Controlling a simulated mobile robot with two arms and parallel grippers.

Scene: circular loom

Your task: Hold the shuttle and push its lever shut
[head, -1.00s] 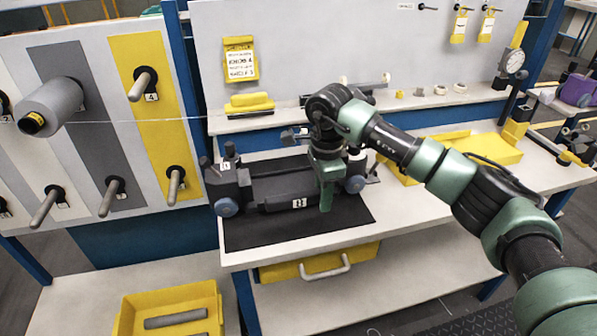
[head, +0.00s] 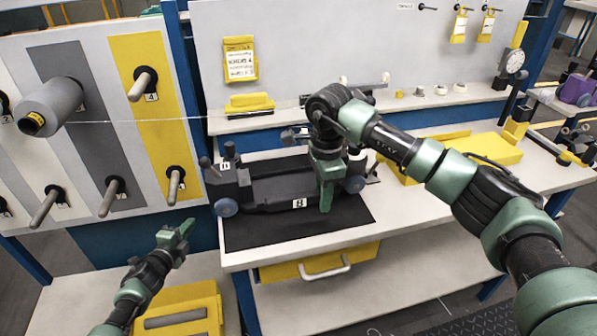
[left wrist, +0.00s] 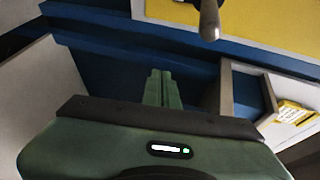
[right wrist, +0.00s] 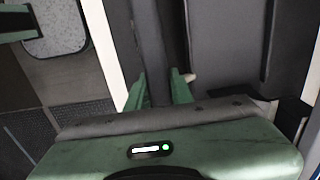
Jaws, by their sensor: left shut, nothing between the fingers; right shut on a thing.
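The shuttle (head: 270,190), a long dark grey body with blue-grey wheels at its ends, lies on a black mat (head: 260,235) on the workbench. My right gripper (head: 326,200) points down over its right half and is shut on it. In the right wrist view the fingers (right wrist: 157,92) stand either side of a dark bar of the shuttle (right wrist: 150,40). I cannot clearly make out the lever or its position. My left gripper (head: 187,228) is shut and empty, left of the bench and apart from the shuttle. Its closed fingers (left wrist: 162,88) show in the left wrist view.
A spool panel with pegs (head: 70,190) stands at the left, and a thread runs from its grey spool (head: 55,105) towards the bench. A yellow bin (head: 190,300) sits below my left arm. A yellow drawer (head: 300,268) is under the benchtop. Yellow trays (head: 480,150) lie at the right.

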